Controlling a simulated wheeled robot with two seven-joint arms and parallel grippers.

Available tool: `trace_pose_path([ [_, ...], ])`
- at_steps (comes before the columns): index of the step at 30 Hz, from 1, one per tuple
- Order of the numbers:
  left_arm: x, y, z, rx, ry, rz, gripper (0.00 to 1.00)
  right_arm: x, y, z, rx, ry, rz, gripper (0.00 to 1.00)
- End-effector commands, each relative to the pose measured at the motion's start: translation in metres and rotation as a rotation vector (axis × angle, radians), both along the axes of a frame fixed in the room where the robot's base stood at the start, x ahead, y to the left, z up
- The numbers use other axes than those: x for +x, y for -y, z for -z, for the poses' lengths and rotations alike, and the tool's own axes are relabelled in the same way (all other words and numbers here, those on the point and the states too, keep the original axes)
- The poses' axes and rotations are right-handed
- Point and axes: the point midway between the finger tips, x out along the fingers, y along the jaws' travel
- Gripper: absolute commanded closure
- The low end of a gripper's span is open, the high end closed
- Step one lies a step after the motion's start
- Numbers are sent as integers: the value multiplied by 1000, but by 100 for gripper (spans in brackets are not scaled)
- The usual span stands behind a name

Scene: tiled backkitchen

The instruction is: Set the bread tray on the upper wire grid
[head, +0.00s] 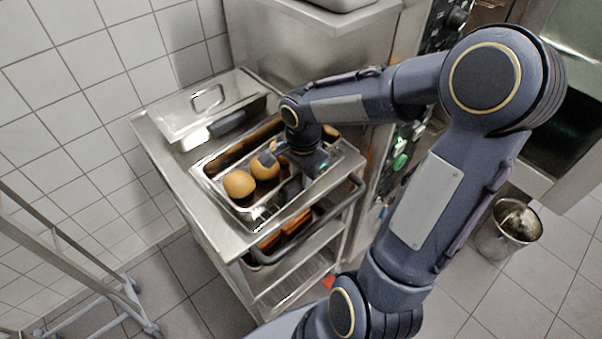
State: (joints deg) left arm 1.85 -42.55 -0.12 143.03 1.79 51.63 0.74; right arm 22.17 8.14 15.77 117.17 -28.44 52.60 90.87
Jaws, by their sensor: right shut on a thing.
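The bread tray (208,187) is a shallow steel pan on top of a steel cart, in the middle left of the head view. Two round brown rolls (239,184) show at its near left side, one partly covered by my gripper. My right gripper (283,174) reaches in from the right, low over the tray beside the rolls. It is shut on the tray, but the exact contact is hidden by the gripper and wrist. The tray looks level and I cannot tell whether it is lifted. I cannot make out a wire grid for certain. My left gripper is not in view.
A lidded steel container (208,103) stands on the cart top (160,140) behind the tray. Lower cart shelves hold a pan with orange contents (270,241). A wheeled metal frame (60,250) stands at left, a steel bin (508,230) at right. Tiled wall rises behind.

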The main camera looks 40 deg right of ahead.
Motion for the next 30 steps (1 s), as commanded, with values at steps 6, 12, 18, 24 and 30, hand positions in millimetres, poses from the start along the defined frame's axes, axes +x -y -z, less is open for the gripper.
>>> trace_pose_path([
  [6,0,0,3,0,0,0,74,0,0,2,0,0,1,68],
  [12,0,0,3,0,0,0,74,0,0,2,0,0,0,55],
  [18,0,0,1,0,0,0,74,0,0,0,0,0,0,55],
  [24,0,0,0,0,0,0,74,0,0,-22,-3,7,0,55],
  [30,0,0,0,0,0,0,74,-3,-1,-67,-1,7,0,55],
])
